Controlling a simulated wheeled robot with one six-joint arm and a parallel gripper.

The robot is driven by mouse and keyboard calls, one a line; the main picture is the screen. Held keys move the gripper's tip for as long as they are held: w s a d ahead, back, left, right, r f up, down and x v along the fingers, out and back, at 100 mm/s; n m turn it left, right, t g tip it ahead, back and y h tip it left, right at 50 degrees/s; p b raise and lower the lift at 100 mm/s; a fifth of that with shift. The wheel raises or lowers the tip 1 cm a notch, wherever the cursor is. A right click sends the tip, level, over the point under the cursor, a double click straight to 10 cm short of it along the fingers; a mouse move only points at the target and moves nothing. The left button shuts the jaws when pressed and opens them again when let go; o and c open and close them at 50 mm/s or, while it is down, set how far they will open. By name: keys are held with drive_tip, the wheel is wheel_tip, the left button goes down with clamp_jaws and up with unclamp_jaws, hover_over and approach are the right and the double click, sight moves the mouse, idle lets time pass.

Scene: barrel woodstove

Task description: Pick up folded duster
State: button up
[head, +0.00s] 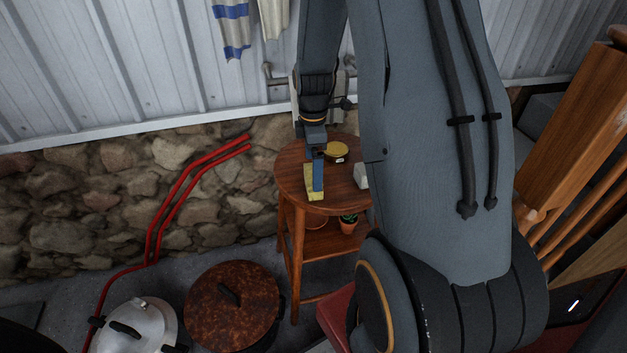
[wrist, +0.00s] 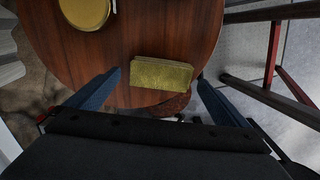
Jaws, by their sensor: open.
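The folded duster (wrist: 161,82) is a flat yellow rectangle lying near the edge of a round wooden stool-like table (wrist: 190,25). In the head view the duster (head: 310,188) shows on the tabletop (head: 292,170), partly behind a blue finger. My gripper (wrist: 160,90) is open, with one blue finger on each side of the duster in the wrist view and nothing held. In the head view my gripper (head: 318,178) points down at the duster. I cannot tell whether the fingers touch the tabletop.
A round yellow tin (head: 336,151) stands on the table behind the duster, with a pale block (head: 361,175) at its right. A small potted plant (head: 348,222) sits on the lower shelf.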

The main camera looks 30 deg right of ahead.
drive_tip(key=shift+s+a+f+p, duration=0.15)
drive_tip(key=shift+f+p, duration=0.4)
drive_tip(key=shift+f, duration=1.55)
drive_tip(key=c, duration=0.9)
drive_tip(key=shift+r, duration=0.15)
wheel_tip(320, 180, up, 10)
drive_tip(key=shift+f+b, duration=0.1)
drive_tip(key=shift+b, duration=0.9)
drive_tip(key=shift+o, duration=1.3)
drive_tip(key=shift+c, duration=0.9)
drive_tip(key=shift+s, duration=0.1)
